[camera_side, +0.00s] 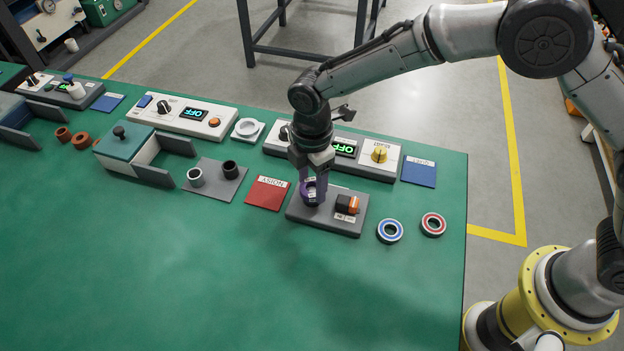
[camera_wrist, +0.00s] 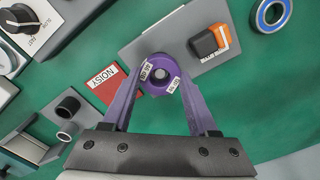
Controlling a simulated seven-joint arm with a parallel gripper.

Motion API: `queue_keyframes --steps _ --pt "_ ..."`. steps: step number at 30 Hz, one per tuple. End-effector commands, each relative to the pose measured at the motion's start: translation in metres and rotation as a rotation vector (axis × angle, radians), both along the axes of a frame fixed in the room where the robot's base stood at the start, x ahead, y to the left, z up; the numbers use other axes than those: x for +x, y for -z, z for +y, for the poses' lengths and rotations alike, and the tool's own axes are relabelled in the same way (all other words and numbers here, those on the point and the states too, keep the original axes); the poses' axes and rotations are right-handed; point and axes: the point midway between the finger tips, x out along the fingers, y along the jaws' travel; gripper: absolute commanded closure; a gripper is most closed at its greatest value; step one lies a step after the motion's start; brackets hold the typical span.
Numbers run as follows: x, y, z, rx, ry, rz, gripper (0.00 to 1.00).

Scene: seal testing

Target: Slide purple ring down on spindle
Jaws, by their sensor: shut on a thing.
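The purple ring (camera_wrist: 158,87) is between the purple fingers of my gripper (camera_wrist: 160,84) in the wrist view, one finger against each side. White labels show on the ring. The grey tip of the spindle (camera_wrist: 161,74) shows in the ring's hole, so the ring is around the spindle. In the side view the ring (camera_side: 309,196) is low over the left part of a grey base plate (camera_side: 325,224), partly hidden by my gripper (camera_side: 314,191). Whether the ring touches the plate cannot be told.
A black and orange block (camera_side: 347,204) stands on the same plate, right of my gripper. A red card (camera_side: 268,193) lies to the left. Two bearings, one blue-ringed (camera_side: 390,231) and one red-ringed (camera_side: 433,224), lie to the right. A control box (camera_side: 375,158) stands behind. The front table is clear.

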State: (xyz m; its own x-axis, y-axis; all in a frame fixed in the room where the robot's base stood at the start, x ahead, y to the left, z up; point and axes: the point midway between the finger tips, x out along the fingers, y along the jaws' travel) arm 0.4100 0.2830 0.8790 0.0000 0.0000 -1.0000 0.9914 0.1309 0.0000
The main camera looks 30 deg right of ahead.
Motion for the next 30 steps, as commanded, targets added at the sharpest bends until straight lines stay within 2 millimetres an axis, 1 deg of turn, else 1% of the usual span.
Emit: queue_keyframes --steps 17,30 --pt "0.001 0.009 0.001 0.001 0.0 -0.002 1.0" --pt "0.001 0.011 0.001 0.002 0.0 -0.003 1.0"
